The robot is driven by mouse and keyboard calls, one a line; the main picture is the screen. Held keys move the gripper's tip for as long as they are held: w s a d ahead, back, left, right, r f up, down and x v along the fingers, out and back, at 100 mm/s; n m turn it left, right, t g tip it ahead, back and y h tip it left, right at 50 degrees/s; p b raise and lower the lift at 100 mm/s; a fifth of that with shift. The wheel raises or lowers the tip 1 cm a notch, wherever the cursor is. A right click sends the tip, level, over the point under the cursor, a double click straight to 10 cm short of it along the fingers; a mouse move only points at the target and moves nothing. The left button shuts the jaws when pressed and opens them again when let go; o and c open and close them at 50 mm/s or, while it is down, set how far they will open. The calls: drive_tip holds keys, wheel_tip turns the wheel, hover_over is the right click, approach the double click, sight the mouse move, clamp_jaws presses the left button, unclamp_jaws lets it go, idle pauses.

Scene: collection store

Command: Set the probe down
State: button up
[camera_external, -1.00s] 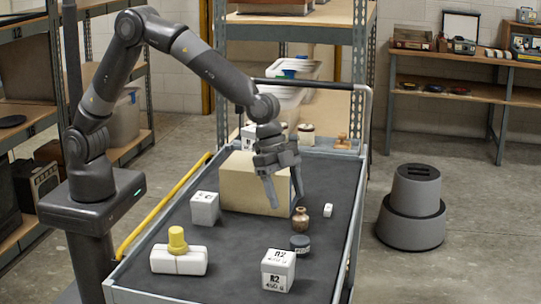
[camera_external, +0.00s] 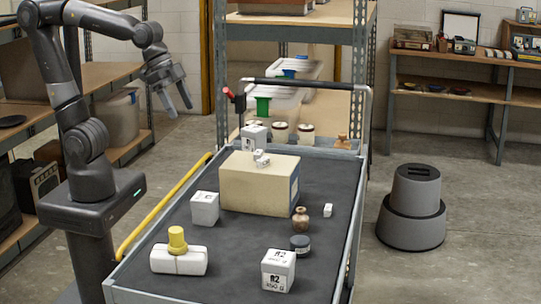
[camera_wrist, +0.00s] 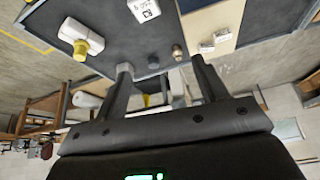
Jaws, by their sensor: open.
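My gripper (camera_external: 180,105) is raised at the upper left, outside the cart's yellow-railed side, with its fingers apart and nothing between them. In the wrist view my two fingers (camera_wrist: 161,70) are spread and empty too. I cannot tell for sure which thing is the probe. A white block with a yellow knob (camera_external: 178,240) lies on the cart's dark top (camera_external: 225,270) at the front left, well apart from my gripper; it also shows in the wrist view (camera_wrist: 80,38). Small white pieces (camera_external: 262,159) sit on the tan box (camera_external: 250,187), apart from my gripper.
On the cart stand a white cube (camera_external: 205,208), a labelled R2 cube (camera_external: 278,270), a dark jar (camera_external: 300,244), a brown bottle (camera_external: 301,219) and a small white block (camera_external: 328,210). A red-handled item (camera_external: 229,94) rises at the back. Free room is at the front middle.

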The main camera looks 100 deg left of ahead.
drive_tip(key=s+a+f+n, duration=0.1)
drive_tip(key=s+a+f, duration=0.1)
drive_tip(key=s, duration=0.7)
drive_tip(key=shift+s+n+y, duration=0.25)
drive_tip(key=shift+n+y, duration=0.15)
